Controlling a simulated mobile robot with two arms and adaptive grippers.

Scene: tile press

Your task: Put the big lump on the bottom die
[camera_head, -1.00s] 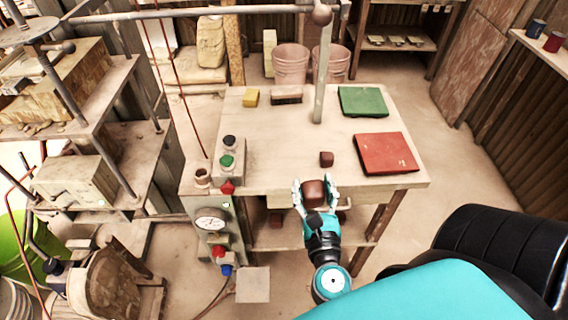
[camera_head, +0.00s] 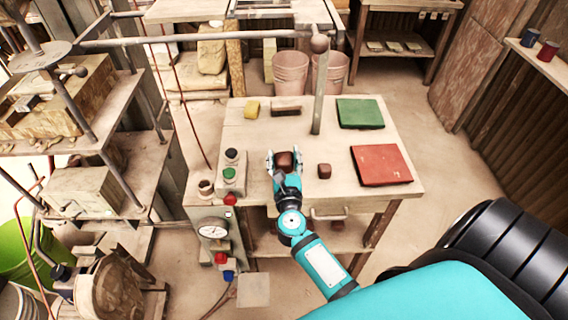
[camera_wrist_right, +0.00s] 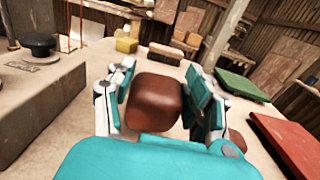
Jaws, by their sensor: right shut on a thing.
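My right gripper (camera_head: 285,163) is shut on the big lump (camera_head: 284,160), a brown rounded block held between its two fingers over the front left part of the table. In the right wrist view the big lump (camera_wrist_right: 154,101) sits between the finger pads, and I cannot tell whether it touches the tabletop. A smaller brown lump (camera_head: 324,171) lies on the table to the right of the gripper. My left gripper is not in view.
The table (camera_head: 290,131) carries a red slab (camera_head: 381,165), a green slab (camera_head: 360,114), a yellow sponge (camera_head: 252,109) and a brown brush-like block (camera_head: 286,108). A button box (camera_head: 232,172) stands left of the gripper.

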